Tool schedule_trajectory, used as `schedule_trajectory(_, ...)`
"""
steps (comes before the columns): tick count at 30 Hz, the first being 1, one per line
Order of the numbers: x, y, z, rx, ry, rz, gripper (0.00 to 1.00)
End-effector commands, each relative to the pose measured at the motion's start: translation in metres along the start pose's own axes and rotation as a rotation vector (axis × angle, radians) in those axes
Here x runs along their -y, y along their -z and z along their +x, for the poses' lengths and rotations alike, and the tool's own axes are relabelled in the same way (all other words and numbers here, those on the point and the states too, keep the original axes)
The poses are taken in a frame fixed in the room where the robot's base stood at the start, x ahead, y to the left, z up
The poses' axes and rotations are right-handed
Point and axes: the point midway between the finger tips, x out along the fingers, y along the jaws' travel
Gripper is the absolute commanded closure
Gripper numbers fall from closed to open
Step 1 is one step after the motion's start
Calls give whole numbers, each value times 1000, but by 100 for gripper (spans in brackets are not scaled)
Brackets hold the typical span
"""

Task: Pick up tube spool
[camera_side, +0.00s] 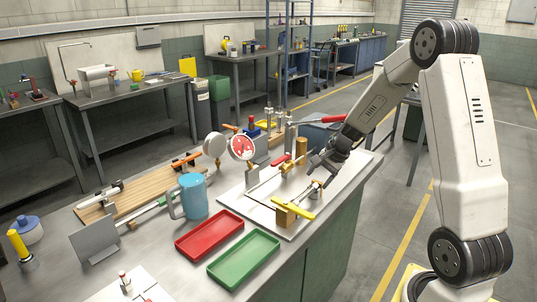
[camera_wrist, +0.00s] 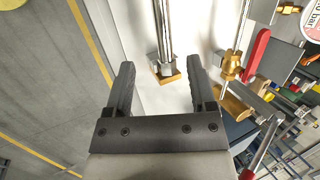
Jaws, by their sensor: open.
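A shiny metal tube, which looks like the tube spool (camera_wrist: 163,35), enters from the top of the wrist view and ends at a brass-coloured square piece (camera_wrist: 166,77). This end lies between my gripper's (camera_wrist: 160,68) two dark fingers, apart from both. The fingers are open and hold nothing. In the side view my gripper (camera_side: 325,162) is low over the right part of the white board (camera_side: 232,199). The tube's far end is out of the wrist view, and I cannot clearly pick the tube out beneath my gripper in the side view.
A red-handled brass valve (camera_wrist: 231,66) stands right of my fingers. A yellow-handled valve (camera_side: 298,209) sits at the board's front. Gauges (camera_side: 242,147), a blue mug (camera_side: 193,195), a red tray (camera_side: 209,234) and a green tray (camera_side: 243,258) are to the left. The bench edge is close on the right.

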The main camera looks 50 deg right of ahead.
Motion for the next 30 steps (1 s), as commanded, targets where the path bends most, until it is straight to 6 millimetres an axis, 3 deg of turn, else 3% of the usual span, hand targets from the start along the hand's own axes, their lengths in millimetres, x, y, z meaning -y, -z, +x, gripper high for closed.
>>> schedule_trajectory(30,1,1,37,1,-1,0,29)
